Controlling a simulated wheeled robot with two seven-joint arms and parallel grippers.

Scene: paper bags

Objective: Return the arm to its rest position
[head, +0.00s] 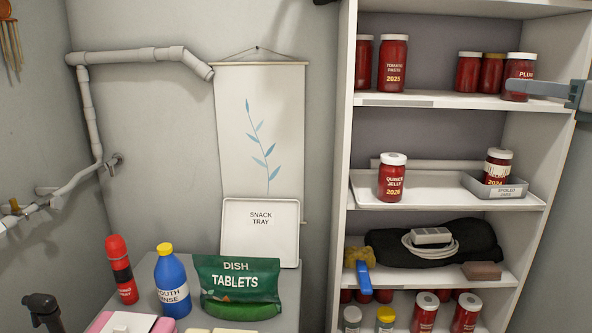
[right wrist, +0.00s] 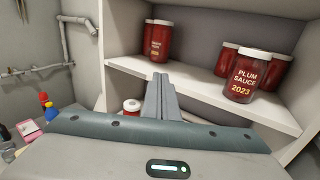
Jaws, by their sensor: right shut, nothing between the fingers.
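My right gripper (head: 512,87) reaches in from the right edge in the head view, level with the upper jar shelf. Its fingers overlap the plum sauce jar (head: 518,68) in that view. In the right wrist view the gripper (right wrist: 160,80) has its two fingers together with nothing between them. The plum sauce jar (right wrist: 247,75), marked 2023, stands upright on the shelf, to the right of the fingers and apart from them. My left gripper is not in view.
The shelf unit's upper board (head: 440,101) holds several red jars. Below, a white tray (head: 440,200) carries a quince jelly jar (head: 392,178) and a grey bin (head: 495,187). A green tablets bag (head: 238,287) and a blue bottle (head: 172,282) stand at left.

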